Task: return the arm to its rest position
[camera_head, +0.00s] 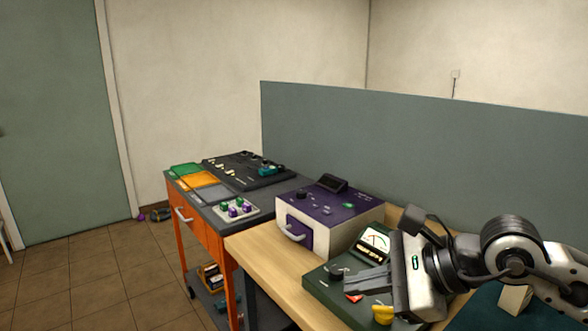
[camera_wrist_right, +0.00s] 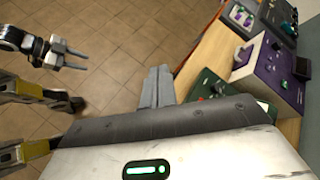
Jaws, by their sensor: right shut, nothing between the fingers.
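My right gripper (camera_head: 334,287) comes in from the right in the head view. Its two fingers lie together with nothing between them, and they point left. In the head view it overlaps the green meter unit (camera_head: 325,292) on the bench and hides part of it. In the right wrist view the shut fingers (camera_wrist_right: 156,72) show against the tiled floor, beside the bench edge. My left gripper (camera_wrist_right: 78,55) shows at the upper left of the right wrist view, with its two fingers apart and nothing between them. It is out of the head view.
The wooden bench (camera_head: 262,262) carries a purple and white box (camera_head: 345,219) with a handled drawer. An orange cart (camera_head: 199,230) with trays and a dark panel (camera_head: 247,168) stands beyond it. A grey partition (camera_head: 420,140) runs behind. The tiled floor (camera_head: 100,280) at left is mostly clear.

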